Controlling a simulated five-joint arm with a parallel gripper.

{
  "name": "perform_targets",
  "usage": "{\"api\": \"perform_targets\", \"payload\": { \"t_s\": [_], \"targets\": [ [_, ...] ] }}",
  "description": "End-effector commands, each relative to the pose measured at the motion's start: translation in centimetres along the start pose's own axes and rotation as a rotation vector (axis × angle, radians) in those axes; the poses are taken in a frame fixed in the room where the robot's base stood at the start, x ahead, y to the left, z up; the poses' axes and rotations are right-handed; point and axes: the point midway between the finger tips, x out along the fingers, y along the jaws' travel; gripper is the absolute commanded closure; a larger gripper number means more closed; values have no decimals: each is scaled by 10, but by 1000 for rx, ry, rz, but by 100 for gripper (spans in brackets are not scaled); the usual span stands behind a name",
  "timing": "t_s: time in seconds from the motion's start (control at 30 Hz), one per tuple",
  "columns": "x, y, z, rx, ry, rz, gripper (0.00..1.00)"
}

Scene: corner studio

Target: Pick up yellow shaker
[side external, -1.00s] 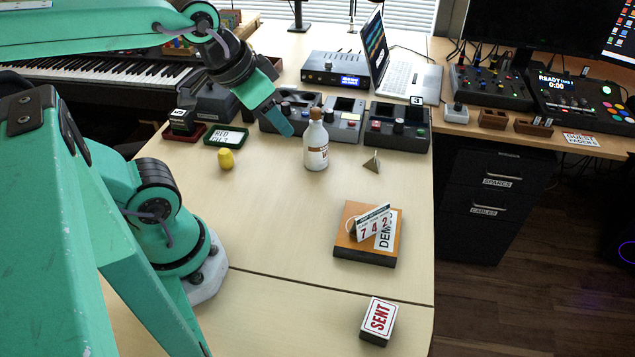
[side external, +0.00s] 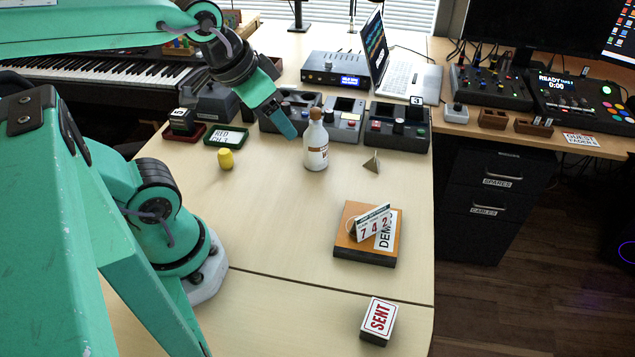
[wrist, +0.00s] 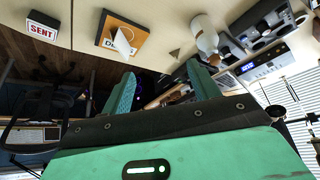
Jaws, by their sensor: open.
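My gripper (side external: 285,133) is in the air to the right of the shaker, close to the white bottle in the picture. In the wrist view the two teal fingers of my gripper (wrist: 162,88) are spread apart with nothing between them. I do not see the shaker in the wrist view.
A white bottle (side external: 316,145) with a brown cap stands near my gripper; it also shows in the wrist view (wrist: 203,36). The desk's middle is clear.

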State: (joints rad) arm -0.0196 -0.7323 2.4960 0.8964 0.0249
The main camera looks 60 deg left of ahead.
Motion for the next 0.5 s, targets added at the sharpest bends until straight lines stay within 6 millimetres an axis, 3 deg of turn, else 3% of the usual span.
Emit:
{"api": "perform_targets", "payload": {
  "t_s": [0.27,0.5],
  "targets": [
    [23,-34,-5,46,-84,-51,40],
    [52,-86,0,112,-201,-80,40]
  ]
}}
